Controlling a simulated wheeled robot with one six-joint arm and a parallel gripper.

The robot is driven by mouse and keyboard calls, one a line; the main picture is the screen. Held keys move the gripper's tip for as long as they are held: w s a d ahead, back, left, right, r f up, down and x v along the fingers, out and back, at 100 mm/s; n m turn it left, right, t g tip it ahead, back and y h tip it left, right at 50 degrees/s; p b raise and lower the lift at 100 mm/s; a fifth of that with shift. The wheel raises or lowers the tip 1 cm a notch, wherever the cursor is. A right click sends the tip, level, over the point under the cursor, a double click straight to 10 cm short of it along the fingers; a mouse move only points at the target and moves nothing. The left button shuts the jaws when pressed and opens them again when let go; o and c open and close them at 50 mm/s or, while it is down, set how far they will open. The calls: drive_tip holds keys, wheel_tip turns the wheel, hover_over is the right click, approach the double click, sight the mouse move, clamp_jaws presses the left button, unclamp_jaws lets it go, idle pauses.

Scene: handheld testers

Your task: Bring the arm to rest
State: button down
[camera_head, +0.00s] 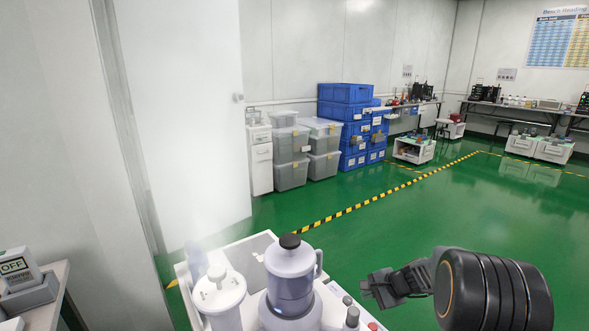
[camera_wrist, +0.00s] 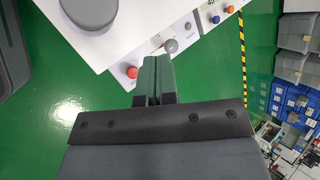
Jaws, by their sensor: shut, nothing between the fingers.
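My gripper (camera_head: 372,288) is in the lower right of the head view, at the end of my dark arm. It is beside the right edge of a white surface and apart from the things on it. In the wrist view my gripper (camera_wrist: 154,72) has its fingers together with nothing between them. The fingertips point toward the white surface (camera_wrist: 100,35) with red, blue and orange knobs, which they overlap in the picture. I cannot tell the height between them.
A jug with a black lid (camera_head: 290,270) and a white canister (camera_head: 218,295) stand at the lower middle. A tester reading OFF (camera_head: 15,268) is at the far left. Blue crates (camera_head: 345,94) and grey bins (camera_head: 291,172) stand by the wall. The green floor (camera_head: 420,215) is open.

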drive_tip(key=s+a+r+n+h+p, duration=0.2)
drive_tip(key=s+r+n+p, duration=0.2)
drive_tip(key=r, duration=0.9)
drive_tip(key=s+a+r+n+h+p, duration=0.2)
drive_tip(key=s+r+n+p, duration=0.3)
drive_tip(key=s+r+p, duration=0.5)
drive_tip(key=s+a+r+n+g+h+p, duration=0.1)
drive_tip(key=s+r+n+p, duration=0.3)
drive_tip(key=r, duration=1.3)
drive_tip(key=shift+s+a+n+h+p, duration=0.3)
drive_tip(key=shift+s+a+h+p, duration=0.3)
drive_tip(key=shift+s+p, duration=2.3)
drive_tip(key=shift+w+p, duration=0.8)
